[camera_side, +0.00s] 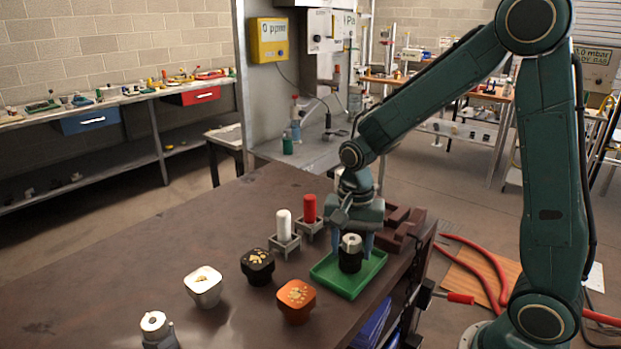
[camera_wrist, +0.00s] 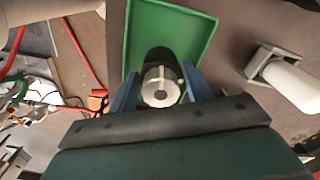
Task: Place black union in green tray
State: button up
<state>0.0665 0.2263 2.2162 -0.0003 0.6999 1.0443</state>
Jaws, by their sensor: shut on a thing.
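The black union (camera_side: 350,262) is a dark cylinder with a silvery top piece, upright between my gripper's fingers. My gripper (camera_side: 354,248) points down and is shut on it, with blue fingers on both sides. The green tray (camera_side: 327,279) lies on the brown table near its right edge, and the union is over the tray's inside, at or near its floor; I cannot tell whether it touches. In the wrist view the union's silvery end (camera_wrist: 160,88) shows between the fingers, with the green tray (camera_wrist: 203,38) around and beyond it. The union's underside is hidden.
White (camera_side: 283,226) and red (camera_side: 309,208) cylinders stand in grey holders behind the tray. White (camera_side: 204,290), black (camera_side: 257,271) and orange (camera_side: 296,304) knob-like pieces and a silvery fitting (camera_side: 156,328) stand to the left. A dark brown vise-like block (camera_side: 405,222) is behind the tray.

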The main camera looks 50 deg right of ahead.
jog(key=shift+f, duration=0.3)
jog(key=o, duration=1.4)
jog(key=shift+r, duration=0.1)
notch_tip(320, 180, up, 14)
jog(key=shift+f, duration=0.2)
